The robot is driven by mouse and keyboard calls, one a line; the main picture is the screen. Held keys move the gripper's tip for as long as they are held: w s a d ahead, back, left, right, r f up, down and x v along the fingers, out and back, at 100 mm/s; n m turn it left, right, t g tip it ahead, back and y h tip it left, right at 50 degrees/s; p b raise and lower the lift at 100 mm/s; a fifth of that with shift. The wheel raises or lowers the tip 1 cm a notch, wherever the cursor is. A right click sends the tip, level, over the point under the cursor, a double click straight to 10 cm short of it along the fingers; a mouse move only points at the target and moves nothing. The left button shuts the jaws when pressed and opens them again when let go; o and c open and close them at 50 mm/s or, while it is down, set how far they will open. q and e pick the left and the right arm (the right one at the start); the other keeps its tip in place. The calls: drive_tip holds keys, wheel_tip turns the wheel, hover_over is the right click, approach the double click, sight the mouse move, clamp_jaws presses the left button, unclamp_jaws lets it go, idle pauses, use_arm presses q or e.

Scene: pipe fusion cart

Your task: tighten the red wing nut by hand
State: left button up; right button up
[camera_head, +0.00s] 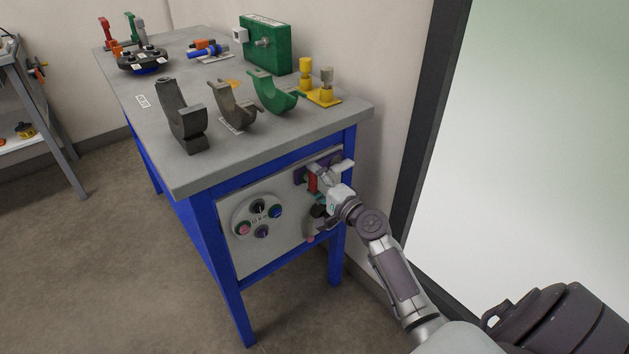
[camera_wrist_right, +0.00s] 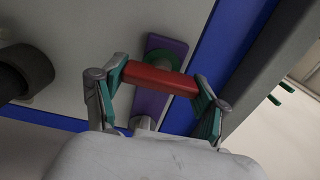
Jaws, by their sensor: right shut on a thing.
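The red wing nut (camera_wrist_right: 160,80) shows in the right wrist view as a red bar in front of a purple plate (camera_wrist_right: 150,104) with a green ring behind it. My right gripper (camera_wrist_right: 158,82) has one finger at each end of the red bar and is shut on it. In the head view the red wing nut (camera_head: 312,182) is partly hidden by my right gripper (camera_head: 322,180), at the upper right of the cart's front panel. My left gripper is not in view.
The grey panel (camera_head: 280,255) also bears a round plate with several coloured knobs (camera_head: 258,219). Above is the cart top (camera_head: 190,174) with grey and green curved holders, a green box (camera_head: 266,45) and yellow posts (camera_head: 323,95). A wall stands close on the right.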

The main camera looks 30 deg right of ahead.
drive_tip(key=o, duration=1.2)
drive_tip(key=shift+c, duration=0.2)
drive_tip(key=shift+s, duration=0.1)
drive_tip(key=s+d, duration=0.1)
drive_tip(key=s, duration=1.1)
drive_tip(key=shift+w, duration=0.1)
